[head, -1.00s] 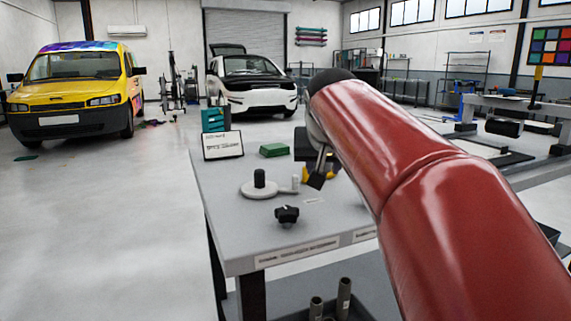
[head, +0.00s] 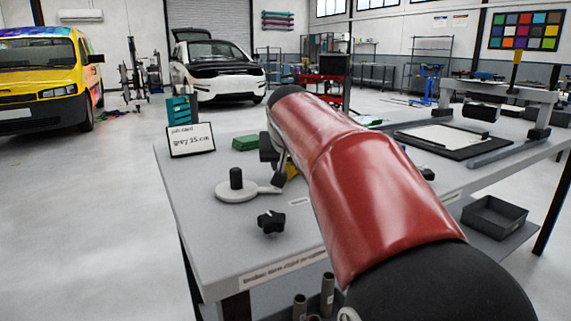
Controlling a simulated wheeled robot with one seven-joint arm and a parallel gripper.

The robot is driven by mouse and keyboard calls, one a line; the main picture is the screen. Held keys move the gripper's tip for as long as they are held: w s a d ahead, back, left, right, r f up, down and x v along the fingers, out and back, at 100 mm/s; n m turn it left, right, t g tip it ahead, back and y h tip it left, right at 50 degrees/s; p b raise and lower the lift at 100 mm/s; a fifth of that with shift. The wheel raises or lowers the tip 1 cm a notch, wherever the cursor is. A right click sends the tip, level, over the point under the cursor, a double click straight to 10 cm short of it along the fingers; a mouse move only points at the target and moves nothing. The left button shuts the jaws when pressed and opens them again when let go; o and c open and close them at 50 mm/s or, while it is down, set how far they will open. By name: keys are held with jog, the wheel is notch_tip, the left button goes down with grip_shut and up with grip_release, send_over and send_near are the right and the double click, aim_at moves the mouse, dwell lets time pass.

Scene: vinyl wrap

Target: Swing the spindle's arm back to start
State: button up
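The spindle is a pale round disc (head: 236,195) with a black post (head: 236,178) upright at its middle, on the near left part of the grey table. The spindle's arm (head: 268,189) is a short pale bar reaching right from the disc. My gripper (head: 279,180) is beside the right end of that bar, pointing down. My red arm covers part of the gripper, and I cannot tell whether its fingers are open or touch the bar.
A black star knob (head: 271,222) stands in front of the spindle on the grey table (head: 205,245). A sign card (head: 191,140), a teal rack (head: 182,110) and a green block (head: 245,142) are behind it. A black framed board (head: 444,140) lies to the right.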

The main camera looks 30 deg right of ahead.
jog(key=shift+w+d+f, duration=0.1)
jog(key=shift+w+f, duration=0.05)
jog(key=shift+f, duration=0.05)
grip_shut()
